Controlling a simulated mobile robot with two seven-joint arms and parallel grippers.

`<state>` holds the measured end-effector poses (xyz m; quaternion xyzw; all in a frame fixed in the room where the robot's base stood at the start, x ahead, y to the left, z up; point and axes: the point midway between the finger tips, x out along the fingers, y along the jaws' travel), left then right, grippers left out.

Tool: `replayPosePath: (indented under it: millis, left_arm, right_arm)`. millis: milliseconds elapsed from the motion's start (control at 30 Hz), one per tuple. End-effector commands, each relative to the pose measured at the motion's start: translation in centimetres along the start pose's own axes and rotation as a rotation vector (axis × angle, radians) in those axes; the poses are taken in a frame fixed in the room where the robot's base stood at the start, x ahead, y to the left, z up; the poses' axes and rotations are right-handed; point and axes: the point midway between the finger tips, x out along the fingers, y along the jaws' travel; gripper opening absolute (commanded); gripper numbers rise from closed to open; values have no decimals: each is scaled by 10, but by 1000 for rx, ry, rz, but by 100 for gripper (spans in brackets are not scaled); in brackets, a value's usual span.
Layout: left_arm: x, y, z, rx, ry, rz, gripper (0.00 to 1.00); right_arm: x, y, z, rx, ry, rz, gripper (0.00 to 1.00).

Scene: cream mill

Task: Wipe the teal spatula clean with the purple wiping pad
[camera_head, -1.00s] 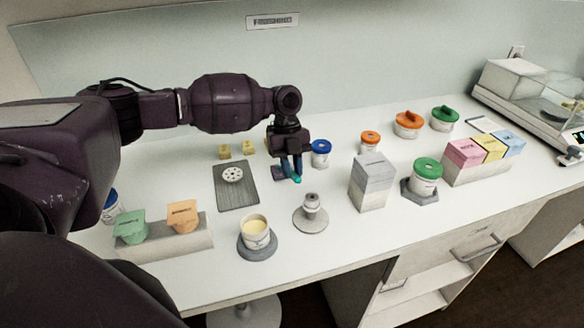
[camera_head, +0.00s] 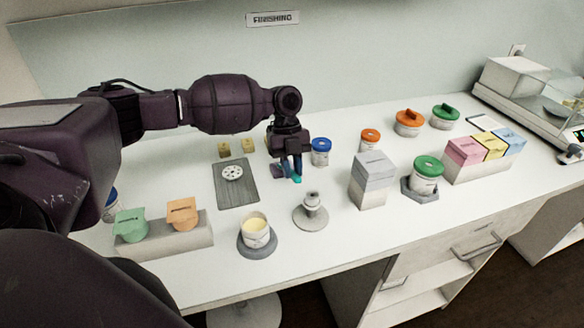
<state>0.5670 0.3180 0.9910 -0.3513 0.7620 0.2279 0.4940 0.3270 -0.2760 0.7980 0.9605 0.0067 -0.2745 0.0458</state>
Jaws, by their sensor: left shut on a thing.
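My left gripper (camera_head: 291,168) reaches in over the middle of the white counter, pointing down. It is shut on the teal spatula (camera_head: 297,180), of which only a small teal part shows at the fingertips. The purple wiping pad (camera_head: 278,171) shows as a small blue-purple patch just left of the fingers, partly hidden by them. I cannot tell whether spatula and pad touch. My right gripper is not in view.
A cream-filled jar (camera_head: 256,231) and a grey round stand (camera_head: 311,214) are in front. A dark mat with a white disc (camera_head: 233,173) lies left. A blue-lidded jar (camera_head: 320,152) stands close right; a grey box (camera_head: 372,180) stands farther right.

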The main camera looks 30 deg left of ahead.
Motion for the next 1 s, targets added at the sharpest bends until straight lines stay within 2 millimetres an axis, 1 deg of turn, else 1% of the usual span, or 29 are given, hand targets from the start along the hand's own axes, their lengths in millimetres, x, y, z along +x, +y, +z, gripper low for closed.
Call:
replayPosePath:
  millis: [300,767,1000]
  left_arm:
    - [1,0,0,-1,0,1,0]
    - [2,0,0,-1,0,1,0]
    - [3,0,-6,1,2,1,0]
  right_arm:
    - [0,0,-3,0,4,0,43]
    - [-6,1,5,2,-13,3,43]
    - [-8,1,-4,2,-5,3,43]
